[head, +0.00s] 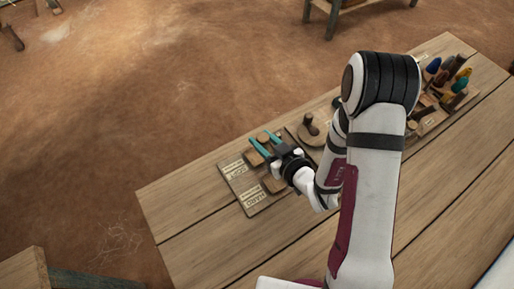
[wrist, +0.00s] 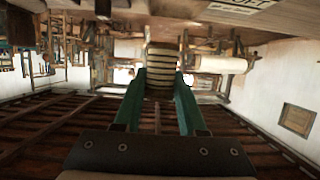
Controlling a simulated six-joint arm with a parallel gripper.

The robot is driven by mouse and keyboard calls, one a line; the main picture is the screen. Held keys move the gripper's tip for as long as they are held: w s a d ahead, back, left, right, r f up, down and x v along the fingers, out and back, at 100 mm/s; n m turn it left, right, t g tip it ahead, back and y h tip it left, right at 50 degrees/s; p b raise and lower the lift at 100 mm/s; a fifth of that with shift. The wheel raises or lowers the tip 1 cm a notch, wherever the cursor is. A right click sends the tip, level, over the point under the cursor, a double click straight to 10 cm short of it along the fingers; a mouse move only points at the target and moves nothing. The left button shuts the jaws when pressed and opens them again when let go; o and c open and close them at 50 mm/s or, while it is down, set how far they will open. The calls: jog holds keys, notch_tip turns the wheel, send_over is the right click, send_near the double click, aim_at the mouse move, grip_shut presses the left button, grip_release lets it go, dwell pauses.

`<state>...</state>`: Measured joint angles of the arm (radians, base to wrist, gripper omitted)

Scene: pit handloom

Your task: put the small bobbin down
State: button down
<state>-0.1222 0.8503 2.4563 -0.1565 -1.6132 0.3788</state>
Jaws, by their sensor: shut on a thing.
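My gripper (head: 260,138) has teal fingers and hangs near the left end of the wooden table, over or beside a labelled board. In the wrist view its fingers (wrist: 161,76) are closed on a ribbed, pale-and-dark banded piece (wrist: 162,57), which looks like the small bobbin. In the head view the bobbin cannot be made out between the fingers. The labelled board (head: 237,180) lies on the table with brown wooden pieces on it, one (head: 255,158) close to the fingers and another (head: 273,184) nearer the front.
A round wooden piece with a knob (head: 312,127) is right of the board. Coloured upright items (head: 452,80) stand in a holder at the far right. My arm covers the table's middle. Bare tabletop (head: 185,205) shows left of the board.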

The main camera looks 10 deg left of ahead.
jog(key=f, duration=0.1)
jog(key=a+f, duration=0.1)
jog(key=f, duration=0.3)
jog(key=shift+w+a, duration=0.1)
jog(key=shift+a, duration=0.25)
jog(key=shift+f, duration=0.15)
jog(key=shift+c, duration=2.4)
grip_release()
